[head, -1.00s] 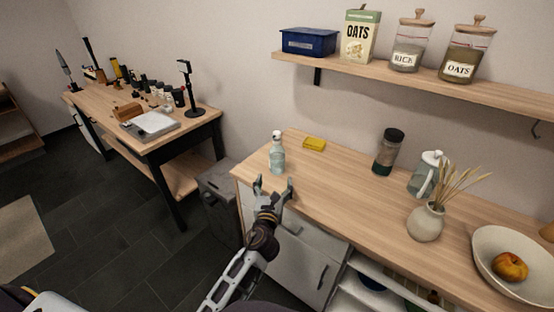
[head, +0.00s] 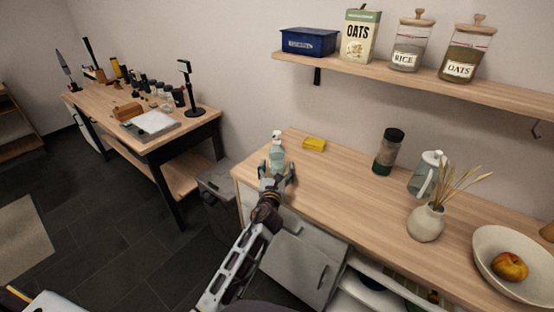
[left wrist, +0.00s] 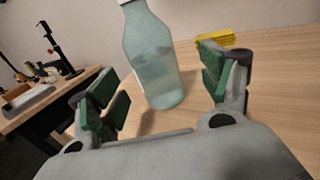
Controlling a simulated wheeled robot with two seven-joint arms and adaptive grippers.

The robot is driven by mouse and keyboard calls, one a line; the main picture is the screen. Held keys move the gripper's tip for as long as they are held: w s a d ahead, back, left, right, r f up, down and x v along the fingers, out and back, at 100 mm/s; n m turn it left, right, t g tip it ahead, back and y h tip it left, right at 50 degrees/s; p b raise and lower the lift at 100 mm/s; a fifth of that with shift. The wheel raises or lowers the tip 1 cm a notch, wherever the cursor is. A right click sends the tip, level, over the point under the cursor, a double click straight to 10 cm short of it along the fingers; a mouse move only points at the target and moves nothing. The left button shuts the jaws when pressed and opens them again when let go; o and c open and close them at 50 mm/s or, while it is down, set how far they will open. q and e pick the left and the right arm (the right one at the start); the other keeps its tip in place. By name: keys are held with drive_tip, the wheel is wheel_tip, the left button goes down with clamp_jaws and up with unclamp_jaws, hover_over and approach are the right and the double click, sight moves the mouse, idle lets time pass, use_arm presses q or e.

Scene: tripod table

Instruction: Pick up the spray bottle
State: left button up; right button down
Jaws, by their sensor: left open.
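The spray bottle (head: 277,153) is pale teal and see-through with a white top. It stands upright near the left end of the wooden counter (head: 330,195). In the left wrist view the bottle (left wrist: 152,62) is just beyond and between the green-padded fingers, its top cut off by the frame. My left gripper (head: 277,175) is open, in front of the bottle, and hides its lower part in the head view. The left gripper (left wrist: 165,95) holds nothing. My right gripper is not in view.
A yellow sponge (head: 314,144) lies behind and right of the bottle. Farther right are a dark-lidded jar (head: 388,152), a pitcher (head: 427,175), a vase (head: 426,222) and a bowl (head: 485,265). A shelf (head: 420,77) hangs above.

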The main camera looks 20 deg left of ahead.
sight(276, 164)
use_arm(q)
drive_tip(key=shift+w, duration=0.35)
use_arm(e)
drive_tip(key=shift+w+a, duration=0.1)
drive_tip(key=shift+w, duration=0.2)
use_arm(q)
drive_tip(key=shift+a, duration=0.1)
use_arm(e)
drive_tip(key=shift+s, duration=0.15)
use_arm(q)
drive_tip(key=shift+w+a+r, duration=0.1)
drive_tip(key=shift+w+a, duration=0.05)
drive_tip(key=shift+w, duration=0.35)
drive_tip(key=shift+w+a, duration=0.25)
drive_tip(key=shift+w, duration=0.3)
drive_tip(key=shift+w+a, duration=0.2)
drive_tip(key=shift+w, duration=0.35)
drive_tip(key=shift+w+a, duration=0.1)
drive_tip(key=shift+w, duration=0.8)
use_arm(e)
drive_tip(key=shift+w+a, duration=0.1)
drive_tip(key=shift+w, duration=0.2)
use_arm(q)
drive_tip(key=c, duration=1.3)
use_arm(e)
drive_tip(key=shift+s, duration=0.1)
use_arm(q)
drive_tip(key=shift+r, duration=0.15)
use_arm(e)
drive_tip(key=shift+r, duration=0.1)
